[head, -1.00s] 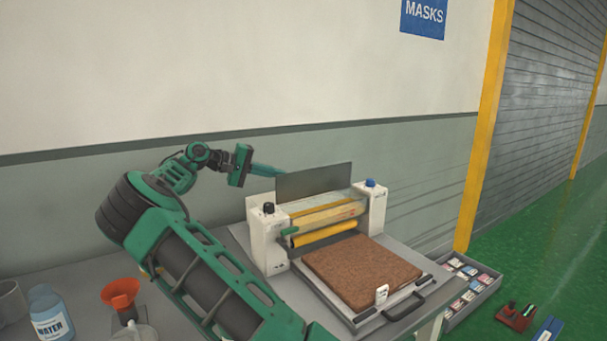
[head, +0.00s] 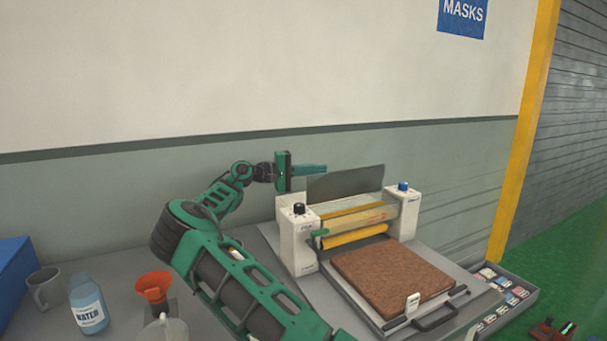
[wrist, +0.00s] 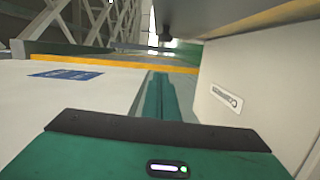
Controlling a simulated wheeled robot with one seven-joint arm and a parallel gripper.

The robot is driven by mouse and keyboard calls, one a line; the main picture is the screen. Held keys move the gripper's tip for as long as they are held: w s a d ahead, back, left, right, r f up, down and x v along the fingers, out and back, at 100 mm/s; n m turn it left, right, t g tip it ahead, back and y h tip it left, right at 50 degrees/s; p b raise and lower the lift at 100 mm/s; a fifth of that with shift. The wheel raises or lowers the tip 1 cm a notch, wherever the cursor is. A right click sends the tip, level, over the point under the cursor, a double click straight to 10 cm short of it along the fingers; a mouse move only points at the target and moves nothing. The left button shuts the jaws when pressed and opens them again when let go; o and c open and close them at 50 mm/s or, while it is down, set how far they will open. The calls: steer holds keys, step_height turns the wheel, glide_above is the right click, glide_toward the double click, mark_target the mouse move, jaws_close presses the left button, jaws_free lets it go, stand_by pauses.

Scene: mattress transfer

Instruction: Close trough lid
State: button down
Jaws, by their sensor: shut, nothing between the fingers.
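The trough lid (head: 346,184) is a dark grey panel standing upright at the back of the white roller machine. The trough (head: 350,217) lies below it between two white end housings, above a yellow roller (head: 355,238). My gripper (head: 325,169) is shut and empty, its green fingers pointing right at the lid's upper left edge. Whether the fingers touch the lid or pass behind it I cannot tell. In the wrist view the shut fingers (wrist: 160,97) extend forward, with a white housing (wrist: 228,95) close on the right and a grey panel overhead, probably the lid (wrist: 240,12).
A brown mat (head: 390,272) lies on the machine's bed in front of the roller. A mug (head: 46,290), water bottle (head: 88,303) and orange funnel (head: 154,287) stand at the left of the table. The wall is close behind the machine.

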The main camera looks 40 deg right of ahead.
mark_target(345, 183)
steer(key=shift+s+d+f, duration=0.1)
steer(key=shift+s+d, duration=0.15)
steer(key=shift+s, duration=0.55)
steer(key=shift+s+d+r, duration=0.1)
steer(key=shift+s+d, duration=0.2)
steer(key=shift+s, duration=0.55)
steer(key=shift+s+d+f, duration=0.1)
steer(key=shift+s+d, duration=0.15)
steer(key=shift+s, duration=0.55)
steer(key=shift+s, duration=0.15)
